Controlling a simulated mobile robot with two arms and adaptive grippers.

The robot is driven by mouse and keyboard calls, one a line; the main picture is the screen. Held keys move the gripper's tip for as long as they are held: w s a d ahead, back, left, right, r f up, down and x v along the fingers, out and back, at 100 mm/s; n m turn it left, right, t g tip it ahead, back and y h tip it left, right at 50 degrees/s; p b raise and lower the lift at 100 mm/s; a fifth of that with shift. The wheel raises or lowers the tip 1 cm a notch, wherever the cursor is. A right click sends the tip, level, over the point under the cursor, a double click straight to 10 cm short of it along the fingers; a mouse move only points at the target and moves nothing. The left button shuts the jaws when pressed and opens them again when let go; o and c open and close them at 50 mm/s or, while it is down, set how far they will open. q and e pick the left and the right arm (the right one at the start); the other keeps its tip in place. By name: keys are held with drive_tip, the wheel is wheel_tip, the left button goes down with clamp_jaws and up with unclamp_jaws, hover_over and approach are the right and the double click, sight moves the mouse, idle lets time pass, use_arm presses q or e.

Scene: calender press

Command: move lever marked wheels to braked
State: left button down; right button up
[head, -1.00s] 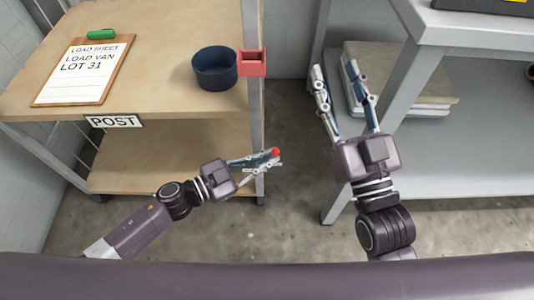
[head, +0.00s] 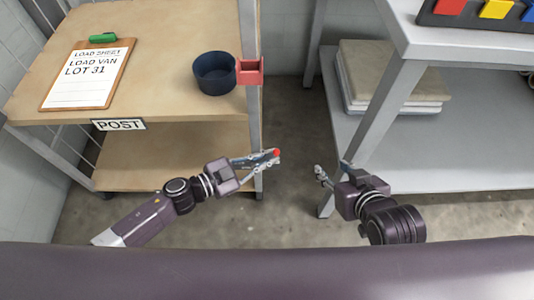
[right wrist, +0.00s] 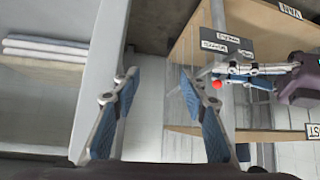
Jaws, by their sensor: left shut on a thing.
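The red lever knob (head: 277,152) shows at the tips of my left gripper (head: 268,162), beside the front post of the wooden bench. My left gripper is shut on the lever; its fingers hide most of the shaft. In the right wrist view the red knob (right wrist: 217,85) sticks out past the left gripper's fingertips (right wrist: 228,72).
The wooden bench (head: 150,75) carries a clipboard (head: 90,75), a dark blue bowl (head: 214,73) and a red holder (head: 250,71) at its right edge. A grey table (head: 440,165) stands at the right, with stacked folded sheets (head: 395,75) on its shelf. A floor gap lies between them.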

use_arm(q)
drive_tip(key=shift+p, duration=0.45)
use_arm(e)
drive_tip(key=s+d+f+g, duration=0.2)
drive_tip(key=s+f+g, duration=0.1)
drive_tip(key=s, duration=0.3)
drive_tip(key=shift+s+f+h, duration=0.15)
drive_tip(key=shift+f+h, duration=0.2)
drive_tip(key=shift+h, duration=0.05)
use_arm(q)
drive_tip(key=c, duration=2.3)
unclamp_jaws()
drive_tip(key=shift+f, duration=0.1)
drive_tip(key=v, duration=1.2)
drive_tip(key=shift+d, duration=0.1)
